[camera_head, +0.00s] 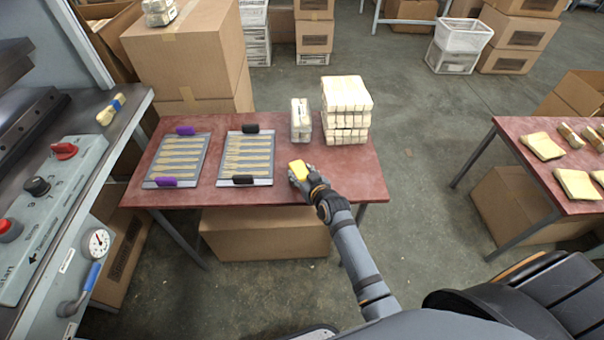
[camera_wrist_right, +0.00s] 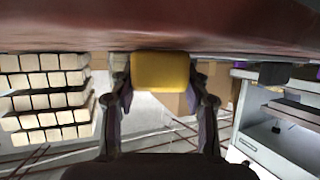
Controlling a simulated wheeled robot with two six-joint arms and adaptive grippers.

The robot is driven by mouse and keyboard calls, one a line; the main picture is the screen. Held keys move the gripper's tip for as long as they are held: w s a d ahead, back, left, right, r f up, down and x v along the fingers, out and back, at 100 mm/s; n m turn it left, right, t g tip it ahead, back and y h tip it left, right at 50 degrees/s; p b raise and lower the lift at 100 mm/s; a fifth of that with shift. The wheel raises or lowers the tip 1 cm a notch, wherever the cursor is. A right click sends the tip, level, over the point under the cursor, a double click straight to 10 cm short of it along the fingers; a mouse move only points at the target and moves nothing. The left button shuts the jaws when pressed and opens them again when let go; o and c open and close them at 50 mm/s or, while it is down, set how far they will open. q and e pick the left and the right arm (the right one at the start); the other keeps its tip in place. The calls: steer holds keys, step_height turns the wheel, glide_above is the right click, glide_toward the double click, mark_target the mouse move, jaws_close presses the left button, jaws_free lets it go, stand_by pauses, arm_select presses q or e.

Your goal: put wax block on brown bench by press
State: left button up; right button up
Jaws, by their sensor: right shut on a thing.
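The wax block is a small yellow block (camera_head: 299,169), held in my right gripper (camera_head: 304,177) over the front part of the reddish-brown bench (camera_head: 290,193). In the right wrist view the yellow block (camera_wrist_right: 160,72) sits between the two fingers of my right gripper (camera_wrist_right: 160,85), close to the brown surface (camera_wrist_right: 160,35). I cannot tell whether it touches the bench. The press (camera_head: 40,185) stands at the left, with its grey control panel facing the bench. My left gripper is not in view.
On the bench lie two trays of wooden spoons (camera_head: 179,158) (camera_head: 247,155). Behind the gripper stand a small bundle (camera_head: 300,120) and a tall stack of pale bundles (camera_head: 346,108). Bare bench lies right of the gripper. Another red table (camera_head: 535,178) is at the right.

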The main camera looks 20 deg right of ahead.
steer(key=shift+s, duration=0.1)
steer(key=o, duration=1.2)
steer(key=shift+f, duration=0.15)
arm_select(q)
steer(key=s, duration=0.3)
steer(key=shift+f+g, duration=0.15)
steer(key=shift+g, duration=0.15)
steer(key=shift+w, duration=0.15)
arm_select(e)
steer(key=shift+r, duration=0.25)
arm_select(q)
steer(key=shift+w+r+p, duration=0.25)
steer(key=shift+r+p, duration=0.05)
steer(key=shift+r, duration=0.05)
arm_select(e)
steer(key=v, duration=1.1)
steer(key=shift+s+r, duration=0.2)
steer(key=shift+s, duration=0.15)
